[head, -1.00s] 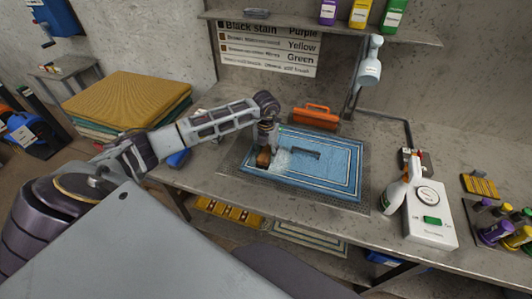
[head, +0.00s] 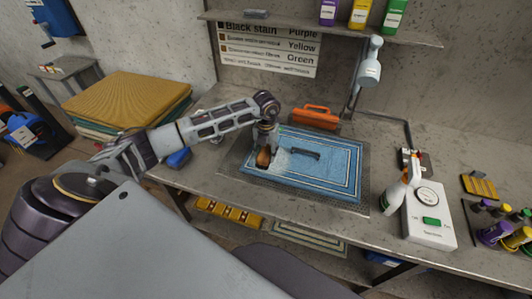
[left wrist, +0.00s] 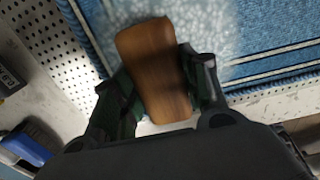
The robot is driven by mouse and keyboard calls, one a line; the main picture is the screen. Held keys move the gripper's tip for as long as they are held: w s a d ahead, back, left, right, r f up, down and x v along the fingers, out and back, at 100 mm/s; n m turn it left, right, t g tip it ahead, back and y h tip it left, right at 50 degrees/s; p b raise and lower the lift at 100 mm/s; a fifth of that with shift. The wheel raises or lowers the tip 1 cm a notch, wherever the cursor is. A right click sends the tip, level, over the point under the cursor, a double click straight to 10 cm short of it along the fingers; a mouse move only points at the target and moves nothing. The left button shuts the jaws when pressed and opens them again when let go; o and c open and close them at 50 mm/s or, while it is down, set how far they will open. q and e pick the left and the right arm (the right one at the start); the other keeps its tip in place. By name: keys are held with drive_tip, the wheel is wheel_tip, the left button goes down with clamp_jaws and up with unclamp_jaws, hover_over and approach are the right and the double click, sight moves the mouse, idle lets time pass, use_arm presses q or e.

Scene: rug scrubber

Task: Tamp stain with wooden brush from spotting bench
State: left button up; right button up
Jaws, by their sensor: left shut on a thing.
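My left gripper (head: 266,150) is shut on the wooden brush (head: 263,158), at the left part of the blue rug (head: 330,180). The left wrist view shows the brown brush (left wrist: 155,75) between the two fingers, above a whitish, foamy-looking patch (left wrist: 205,28) on the rug. The patch also shows in the head view (head: 281,159), just right of the brush. Whether the bristles touch the rug is hidden under the brush. A dark bar-shaped thing (head: 305,153) lies on the rug right of the patch. My right gripper is not in view.
The rug lies on a perforated plate in the bench (head: 215,175). A lamp-like nozzle (head: 369,70) hangs above. A sign (head: 268,48) lists stain colours.

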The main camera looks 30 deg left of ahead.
use_arm(q)
drive_tip(key=shift+r, duration=0.2)
drive_tip(key=shift+f+b, duration=0.35)
drive_tip(key=shift+f, duration=0.2)
idle(0.8)
drive_tip(key=shift+s+f, duration=0.1)
drive_tip(key=shift+f, duration=0.15)
idle(1.4)
drive_tip(key=shift+r, duration=0.15)
drive_tip(key=shift+r+p, duration=0.3)
drive_tip(key=shift+r, duration=0.3)
drive_tip(key=shift+r+p, duration=1.55)
drive_tip(key=shift+r, duration=1.4)
